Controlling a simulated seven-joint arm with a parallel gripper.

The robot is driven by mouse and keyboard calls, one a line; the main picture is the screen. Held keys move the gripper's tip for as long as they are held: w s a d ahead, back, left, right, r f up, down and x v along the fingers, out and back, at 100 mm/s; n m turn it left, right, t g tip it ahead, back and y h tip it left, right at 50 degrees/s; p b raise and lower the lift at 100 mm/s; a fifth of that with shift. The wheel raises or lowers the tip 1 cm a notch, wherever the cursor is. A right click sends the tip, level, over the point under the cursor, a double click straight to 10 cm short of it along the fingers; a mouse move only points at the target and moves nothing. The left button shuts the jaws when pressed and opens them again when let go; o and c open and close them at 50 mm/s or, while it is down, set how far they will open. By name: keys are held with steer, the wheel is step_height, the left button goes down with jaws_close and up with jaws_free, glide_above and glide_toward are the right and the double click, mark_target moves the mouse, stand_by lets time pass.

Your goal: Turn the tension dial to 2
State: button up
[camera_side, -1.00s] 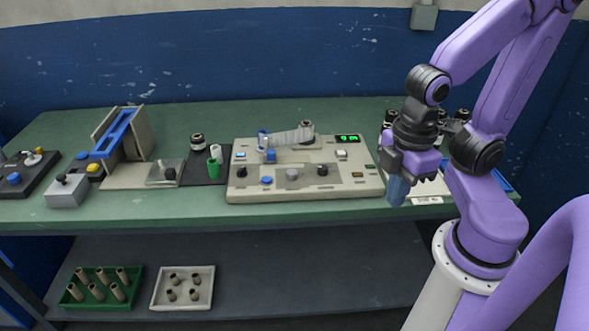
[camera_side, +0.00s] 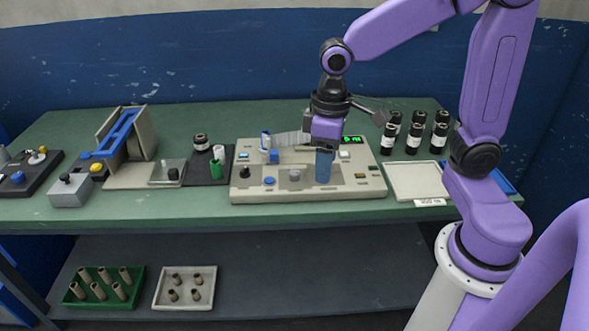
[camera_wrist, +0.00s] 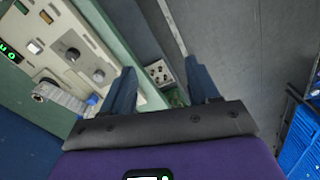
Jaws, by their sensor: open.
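The beige control panel (camera_side: 350,190) sits on the green bench and carries several dials and buttons. Its dial labels are too small to read, so I cannot tell which dial is the tension dial. A grey dial (camera_side: 294,175) is at the panel's front middle, and a black dial (camera_side: 244,172) is at its left. In the wrist view a black dial (camera_wrist: 72,54) and the grey dial (camera_wrist: 98,76) lie left of my fingers. My gripper (camera_side: 323,180) is open and empty, pointing down over the right half of the panel. In the side view it hides the right black dial.
A film roll arm (camera_side: 290,139) and a green display (camera_side: 351,140) are at the panel's back. Green (camera_side: 110,300) and white (camera_side: 185,300) trays sit on the lower shelf.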

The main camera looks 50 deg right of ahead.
steer(key=w+d+f+m, duration=0.1)
steer(key=w+d+m, duration=0.35)
steer(key=w, duration=0.65)
steer(key=m, duration=0.6)
glide_toward(294, 173)
step_height(294, 173, down, 9)
steer(key=shift+w+r, duration=0.1)
steer(key=shift+r, duration=0.1)
steer(key=shift+n, duration=0.25)
steer(key=c, duration=1)
